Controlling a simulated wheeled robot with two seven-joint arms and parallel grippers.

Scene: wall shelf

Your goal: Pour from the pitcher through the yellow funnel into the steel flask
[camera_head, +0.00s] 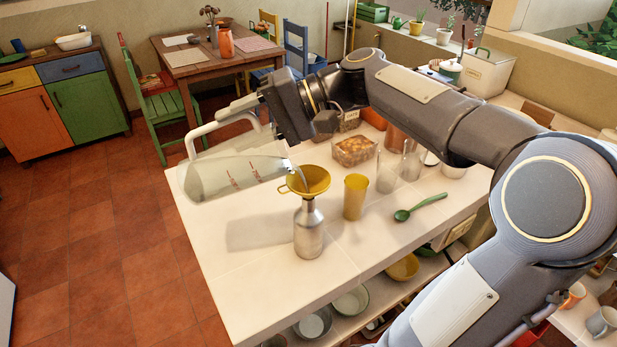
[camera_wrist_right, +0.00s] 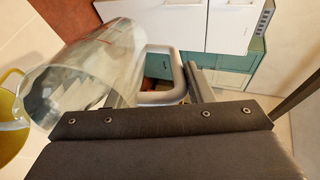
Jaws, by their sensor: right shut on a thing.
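The clear pitcher (camera_head: 228,177) with red markings is tilted far over, its mouth toward the yellow funnel (camera_head: 306,181). A thin stream shows at its lip, over the funnel. The funnel sits in the neck of the upright steel flask (camera_head: 308,231) on the white counter. My right gripper (camera_head: 238,108) is shut on the pitcher's pale handle and holds it up beside the flask. The right wrist view shows the pitcher (camera_wrist_right: 85,80) and its handle, with the funnel (camera_wrist_right: 10,118) at the left edge. The flask is hidden there. My left gripper is out of view.
A yellow cup (camera_head: 355,197) stands close right of the flask. A green spoon (camera_head: 420,207) lies farther right. Clear glasses (camera_head: 386,179) and a container of orange food (camera_head: 354,151) stand behind. The counter (camera_head: 245,290) in front of the flask is clear.

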